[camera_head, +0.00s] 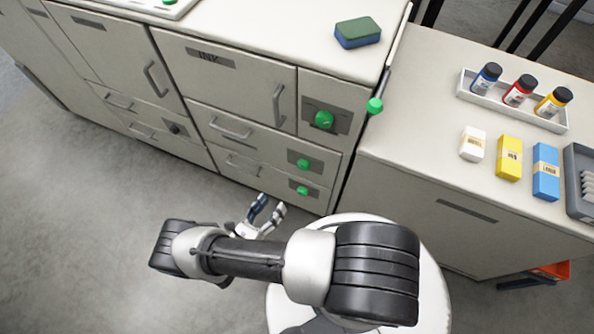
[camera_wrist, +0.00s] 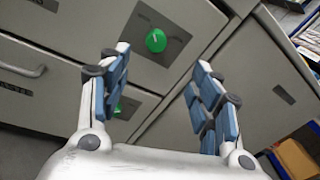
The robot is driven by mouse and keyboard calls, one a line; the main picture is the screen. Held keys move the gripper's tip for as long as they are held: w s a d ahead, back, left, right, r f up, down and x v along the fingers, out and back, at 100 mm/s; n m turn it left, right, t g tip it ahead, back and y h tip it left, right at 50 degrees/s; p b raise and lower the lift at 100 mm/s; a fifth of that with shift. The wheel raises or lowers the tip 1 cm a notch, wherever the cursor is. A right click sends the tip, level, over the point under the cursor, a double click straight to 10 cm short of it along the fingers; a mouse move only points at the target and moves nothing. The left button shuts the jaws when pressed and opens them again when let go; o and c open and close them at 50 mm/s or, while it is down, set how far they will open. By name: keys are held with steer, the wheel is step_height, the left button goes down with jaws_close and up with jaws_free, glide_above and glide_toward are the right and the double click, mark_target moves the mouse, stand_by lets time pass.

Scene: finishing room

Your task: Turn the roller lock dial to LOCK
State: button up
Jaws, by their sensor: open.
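Several round green dials sit on grey plates on the right part of the white cabinet front. The largest and highest is the upper dial (camera_head: 323,119), with the middle dial (camera_head: 304,163) and the lower dial (camera_head: 302,190) beneath it. I cannot read which is the roller lock dial. My gripper (camera_head: 268,211) is open and empty, low in front of the cabinet, apart from the dials. In the wrist view a green dial (camera_wrist: 156,40) with a pale pointer mark shows beyond the open fingers (camera_wrist: 160,75). Another green dial is partly hidden behind the left finger.
A green-tipped lever (camera_head: 375,105) sticks out at the cabinet's right edge. A sponge (camera_head: 358,33) lies on top. The right counter (camera_head: 400,130) holds a bottle tray (camera_head: 462,91) and small boxes. Drawer handles (camera_head: 230,128) project left of the dials. The floor (camera_head: 90,240) at left is clear.

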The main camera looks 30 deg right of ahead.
step_height(320, 180, down, 2)
steer(key=s+n+t, duration=0.1)
steer(key=b, duration=0.2)
glide_toward(302, 168)
steer(key=x, duration=0.8)
steer(key=shift+w+d+r, duration=0.1)
steer(key=shift+w+d, duration=0.1)
steer(key=shift+c, duration=0.6)
steer(key=c, duration=0.9)
